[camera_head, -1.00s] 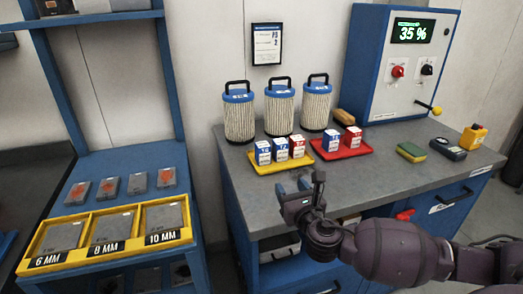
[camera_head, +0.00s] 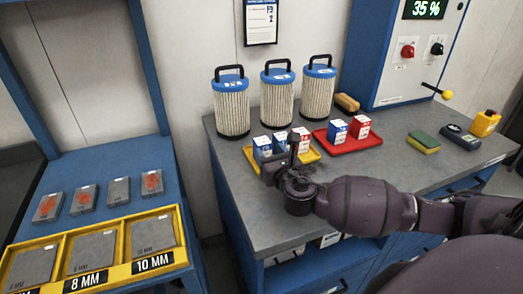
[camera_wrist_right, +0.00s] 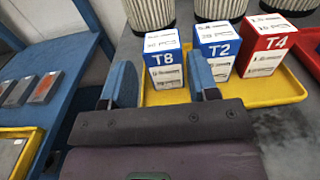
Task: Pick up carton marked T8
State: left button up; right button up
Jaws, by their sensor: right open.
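In the head view the carton (camera_head: 262,147) is partly behind my right gripper (camera_head: 281,165). Beside it stand the blue T2 carton (camera_wrist_right: 216,50) and the red T4 carton (camera_wrist_right: 266,46). My right gripper (camera_wrist_right: 161,80) is open and empty, at the tray's front. In the wrist view T8 appears between the two blue fingers, the right one overlapping the T8–T2 gap. Whether the fingertips reach past its front face is unclear. My left gripper is out of view.
Several filter cylinders (camera_head: 231,103) stand close behind the tray. A red tray (camera_head: 349,147) with a blue and a red carton is to the right. A sponge (camera_head: 423,142) and a meter lie farther right. The front right bench top is mostly clear.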

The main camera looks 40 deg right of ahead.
aim_at(265, 146)
jog(key=shift+x, duration=0.9)
jog(key=x, duration=0.3)
jog(key=shift+w+d+f+b, duration=0.1)
jog(key=shift+w+f+b, duration=0.05)
jog(key=shift+f+b, duration=0.15)
jog(key=shift+w+d+r, duration=0.1)
jog(key=shift+w+d, duration=0.05)
jog(key=shift+w, duration=0.4)
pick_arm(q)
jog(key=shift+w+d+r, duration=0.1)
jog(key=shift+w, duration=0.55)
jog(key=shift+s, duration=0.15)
pick_arm(e)
jog(key=c, duration=0.6)
